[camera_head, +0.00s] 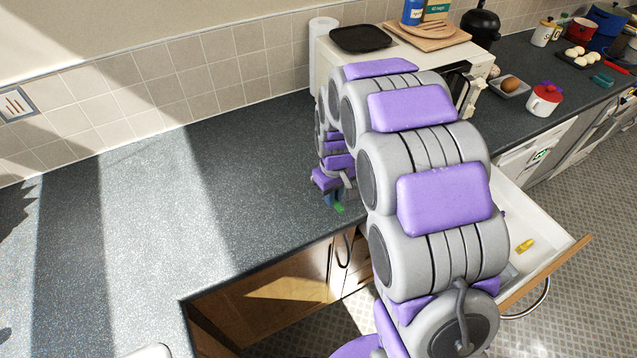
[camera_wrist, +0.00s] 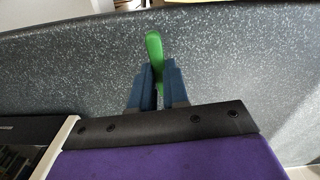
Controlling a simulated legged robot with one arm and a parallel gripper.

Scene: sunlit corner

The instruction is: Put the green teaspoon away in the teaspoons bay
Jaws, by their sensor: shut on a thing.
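My gripper (camera_wrist: 158,88) is shut on the green teaspoon (camera_wrist: 154,47), which sticks out beyond the blue fingertips in the wrist view. In the head view a small green bit of the teaspoon (camera_head: 339,208) shows below my gripper (camera_head: 332,198), over the front edge of the counter. The rest of the teaspoon is hidden by the fingers. An open white drawer (camera_head: 557,244) is at the right, partly behind my arm. A yellow utensil (camera_head: 525,246) lies in it. The teaspoons bay cannot be made out.
The grey speckled counter (camera_head: 130,215) is clear at the left. A microwave (camera_head: 395,50) with a black tray (camera_head: 361,38) and wooden boards (camera_head: 428,36) on top stands behind my arm. A red and white pot (camera_head: 544,99) and a bowl with an egg (camera_head: 510,86) are at the right.

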